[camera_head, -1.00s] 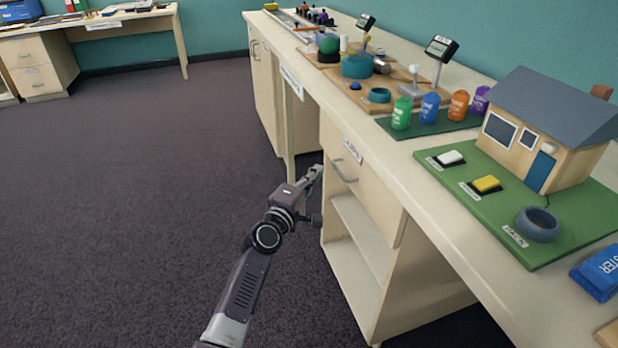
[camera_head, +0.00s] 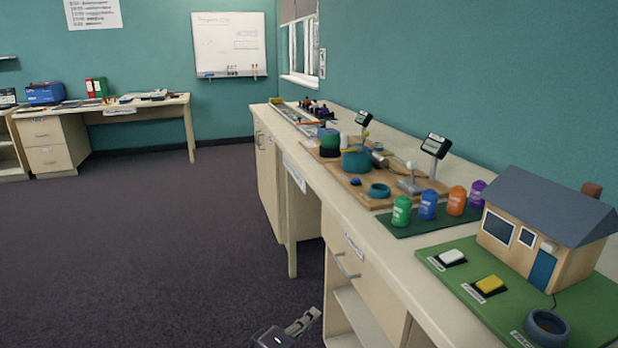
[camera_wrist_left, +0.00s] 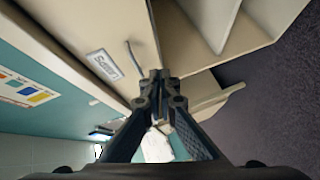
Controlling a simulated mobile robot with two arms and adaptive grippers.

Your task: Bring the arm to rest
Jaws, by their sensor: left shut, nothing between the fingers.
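My left gripper (camera_head: 308,320) shows at the bottom edge of the head view, low in front of the counter's drawer and open shelf. It is shut and empty. In the left wrist view its fingers (camera_wrist_left: 160,78) meet at the middle, close to a labelled drawer front (camera_wrist_left: 108,66) with a grey handle (camera_wrist_left: 135,58); I cannot tell whether they touch it. The rest of the left arm is below the head view. My right gripper is not in view.
The long counter (camera_head: 400,270) runs along the right, bearing a model house (camera_head: 545,235) on a green board, several coloured canisters (camera_head: 428,205) and a teal pot (camera_head: 356,160). A desk (camera_head: 150,105) and whiteboard (camera_head: 230,45) stand at the back. The carpet (camera_head: 130,250) at left is clear.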

